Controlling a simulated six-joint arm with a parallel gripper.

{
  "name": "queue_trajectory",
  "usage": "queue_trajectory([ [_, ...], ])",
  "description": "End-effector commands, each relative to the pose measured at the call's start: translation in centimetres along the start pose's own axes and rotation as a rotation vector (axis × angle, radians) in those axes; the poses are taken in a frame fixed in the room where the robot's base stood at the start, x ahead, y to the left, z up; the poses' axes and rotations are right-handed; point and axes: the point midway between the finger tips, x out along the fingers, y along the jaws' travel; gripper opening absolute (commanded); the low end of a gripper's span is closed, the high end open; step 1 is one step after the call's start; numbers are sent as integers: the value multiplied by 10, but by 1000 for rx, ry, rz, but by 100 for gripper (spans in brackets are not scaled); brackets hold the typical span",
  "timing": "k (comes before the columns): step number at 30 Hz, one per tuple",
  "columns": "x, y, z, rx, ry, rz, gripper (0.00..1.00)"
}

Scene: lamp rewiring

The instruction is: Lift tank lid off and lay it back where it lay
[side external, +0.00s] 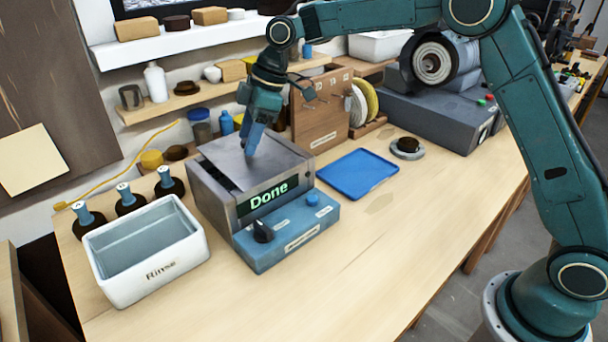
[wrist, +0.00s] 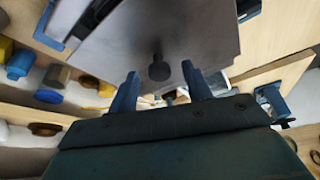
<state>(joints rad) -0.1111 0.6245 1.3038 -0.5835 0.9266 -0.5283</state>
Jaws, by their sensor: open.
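The tank (side external: 215,199) is a grey metal box with a green "Done" display and a blue control panel in front. Its flat grey lid (side external: 222,157) lies on top, with a dark strip along part of its edge. In the wrist view the lid (wrist: 205,35) fills the upper middle, with a dark round knob (wrist: 159,68) on it. My gripper (side external: 250,152) points down over the lid. In the wrist view its two blue fingers (wrist: 160,70) are apart, with the knob between their tips in the picture. I cannot tell whether they touch it.
A blue tray (side external: 358,174) lies right of the tank, beside a round grey dish (side external: 407,149). A white "Rinse" basin (side external: 147,285) and several dark blue-topped pieces (side external: 128,200) stand left. The front right tabletop is clear.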

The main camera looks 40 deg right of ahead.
Motion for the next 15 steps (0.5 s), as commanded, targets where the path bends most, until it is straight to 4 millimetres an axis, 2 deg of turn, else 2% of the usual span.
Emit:
queue_trajectory([
  [15, 1, 0, 0, -1, 1, 1, 49],
])
